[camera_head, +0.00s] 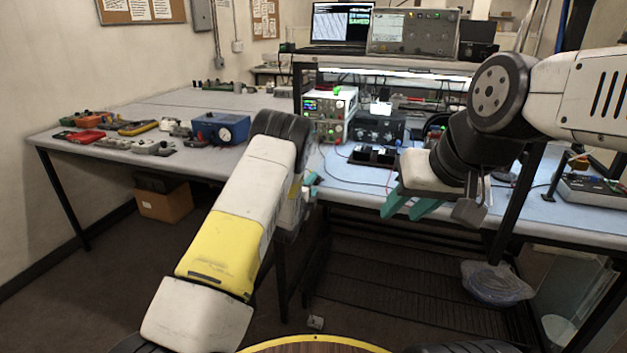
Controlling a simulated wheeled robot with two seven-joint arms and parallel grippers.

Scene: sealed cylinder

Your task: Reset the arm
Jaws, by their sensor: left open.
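My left arm rises from the bottom of the head view, white with a yellow band, its elbow and wrist in front of the bench. My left gripper (311,183) is largely hidden behind that arm; only bits of its teal fingers show near the bench's front edge. It is open, and I see nothing held in it. My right arm comes in from the right. My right gripper (402,212) points down in front of the bench edge, with its two teal fingers apart and nothing seen between them.
The blue-topped bench (345,170) carries a power supply (330,113), a dark instrument (377,130) and black holders (372,154). A side table (110,150) at left holds a blue box (220,129) and tools. A cardboard box (163,203) sits beneath it.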

